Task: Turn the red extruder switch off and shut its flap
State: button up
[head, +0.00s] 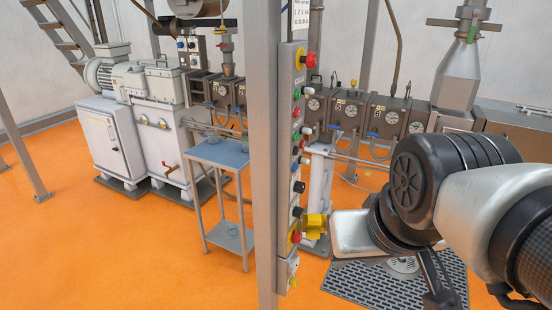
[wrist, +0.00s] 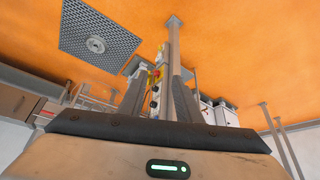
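The red switch (head: 295,237) sits low on the tall, narrow control panel, on a yellow plate. A yellow flap (head: 317,224) stands out to the right beside it and looks open. Whether the switch is on or off cannot be read. My gripper's pale hand is just right of the flap in the head view, its fingertips not clearly seen there. In the wrist view, the two dark fingers of my gripper (wrist: 160,82) are apart with nothing held between them. Small red and yellow parts of the panel (wrist: 155,84) show beyond and between the fingers.
A grey post (head: 264,150) stands directly left of the panel. Several other knobs and a red button (head: 308,60) line the panel above. A blue-topped trolley (head: 219,153) stands left, and extruder barrels (head: 345,112) run behind. A dark floor grate (head: 410,285) lies below my arm.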

aim_at(296, 238)
jog(key=i+l, duration=0.1)
jog(key=i, duration=0.3)
jog(key=i+l+u, duration=0.15)
jog(key=i, duration=0.2)
jog(key=i+l, duration=0.15)
jog(key=i, duration=0.25)
